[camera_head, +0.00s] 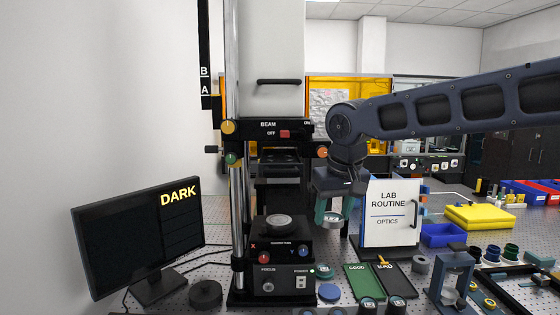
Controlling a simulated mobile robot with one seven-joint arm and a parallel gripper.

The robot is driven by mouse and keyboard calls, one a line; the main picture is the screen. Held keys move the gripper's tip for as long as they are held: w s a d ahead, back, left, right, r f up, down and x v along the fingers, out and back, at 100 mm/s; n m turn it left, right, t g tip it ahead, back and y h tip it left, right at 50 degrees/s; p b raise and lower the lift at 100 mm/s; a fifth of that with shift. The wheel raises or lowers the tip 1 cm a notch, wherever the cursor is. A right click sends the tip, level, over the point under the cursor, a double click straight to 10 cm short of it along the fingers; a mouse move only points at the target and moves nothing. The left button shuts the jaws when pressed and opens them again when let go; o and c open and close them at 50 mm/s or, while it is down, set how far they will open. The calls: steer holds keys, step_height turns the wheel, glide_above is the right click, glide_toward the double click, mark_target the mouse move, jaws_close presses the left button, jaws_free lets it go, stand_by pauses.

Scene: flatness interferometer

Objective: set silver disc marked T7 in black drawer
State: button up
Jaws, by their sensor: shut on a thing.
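My gripper (335,218) has teal fingers that point down, in the middle of the view, left of the white LAB ROUTINE board. It is shut on a small round silver disc (333,217), held above the bench. No T7 mark is legible on the disc. A black tray-like part (281,157), which may be the black drawer, sits under the BEAM housing of the interferometer, left of and higher than my gripper. I cannot tell how far it is pulled out. Another grey disc (279,221) rests on the black stage below it.
A monitor (137,238) reading DARK stands at left. The LAB ROUTINE board (390,213) is right of my gripper. Green GOOD (363,282) and black BAD (396,281) mats, several small round parts and a grey stand (453,278) crowd the front right of the bench.

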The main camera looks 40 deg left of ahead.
steer(key=s+d+r, duration=0.2)
steer(key=s+r, duration=0.3)
steer(key=s, duration=0.3)
steer(key=s+d+r+m, duration=0.1)
steer(key=s+d+r, duration=0.1)
steer(key=s+r, duration=0.35)
steer(key=s+d+r, duration=0.3)
steer(key=s+r, duration=0.1)
steer(key=s, duration=0.5)
glide_above(280, 159)
steer(key=shift+s+d+f, duration=0.1)
steer(key=shift+s+d, duration=0.25)
steer(key=shift+d, duration=0.05)
steer(key=shift+a+f, duration=0.1)
steer(key=shift+f, duration=0.65)
steer(key=shift+f, duration=0.15)
steer(key=o, duration=1)
